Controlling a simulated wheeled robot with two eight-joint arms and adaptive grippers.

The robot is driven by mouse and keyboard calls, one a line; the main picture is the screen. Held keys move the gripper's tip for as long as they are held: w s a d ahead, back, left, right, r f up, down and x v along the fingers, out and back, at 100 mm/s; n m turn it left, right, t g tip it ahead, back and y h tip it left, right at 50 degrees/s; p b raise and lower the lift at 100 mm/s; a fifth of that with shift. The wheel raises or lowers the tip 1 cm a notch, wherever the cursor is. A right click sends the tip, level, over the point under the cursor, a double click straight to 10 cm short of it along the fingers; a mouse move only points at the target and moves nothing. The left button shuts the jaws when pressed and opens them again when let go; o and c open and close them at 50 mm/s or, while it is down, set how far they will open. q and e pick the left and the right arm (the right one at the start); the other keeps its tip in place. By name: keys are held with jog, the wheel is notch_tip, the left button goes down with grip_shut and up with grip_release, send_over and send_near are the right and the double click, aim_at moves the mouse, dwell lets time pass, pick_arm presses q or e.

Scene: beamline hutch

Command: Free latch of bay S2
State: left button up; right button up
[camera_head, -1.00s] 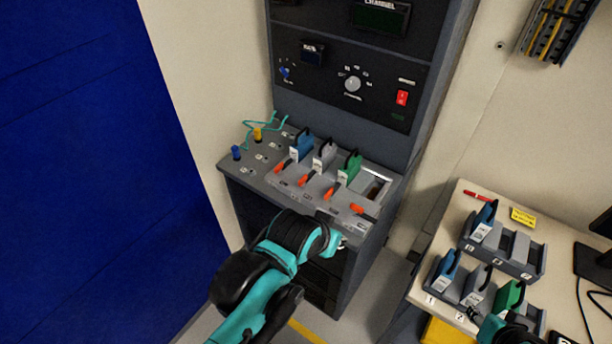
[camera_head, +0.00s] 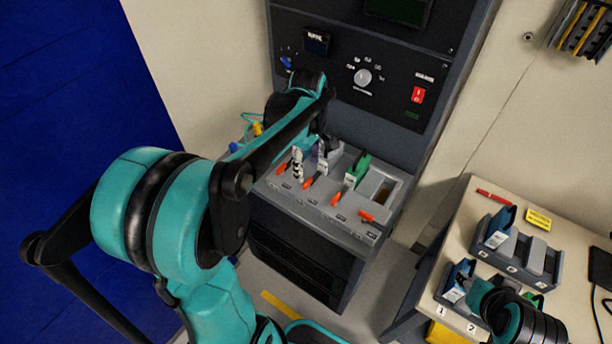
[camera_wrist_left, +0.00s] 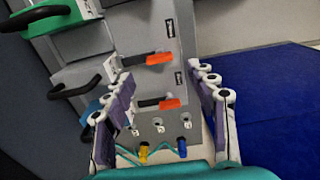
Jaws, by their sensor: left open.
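Counting from the left, I take the second latch (camera_head: 308,183) as S2's; the labels are too small to read. It seems to be the upper orange latch in the left wrist view (camera_wrist_left: 160,58), with the first latch (camera_wrist_left: 170,103) below it. The grey module (camera_head: 328,156) is partly hidden by my arm. My left gripper (camera_wrist_left: 162,76) is open and empty, above the first two latches, touching neither visibly. My right gripper (camera_head: 487,292) is at the lower right, fingers unclear.
The green module (camera_head: 356,172) stands right of the grey one, then an empty slot (camera_head: 384,190). Blue and yellow plugs with teal cable (camera_wrist_left: 163,150) lie beside the first bay. A side table (camera_head: 462,215) at right carries module holders (camera_head: 540,262).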

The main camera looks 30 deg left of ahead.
aim_at(307, 181)
pick_arm(q)
notch_tip(307, 181, down, 6)
jog(key=shift+f+b, duration=0.1)
jog(key=shift+b, duration=0.85)
jog(key=c, duration=1.2)
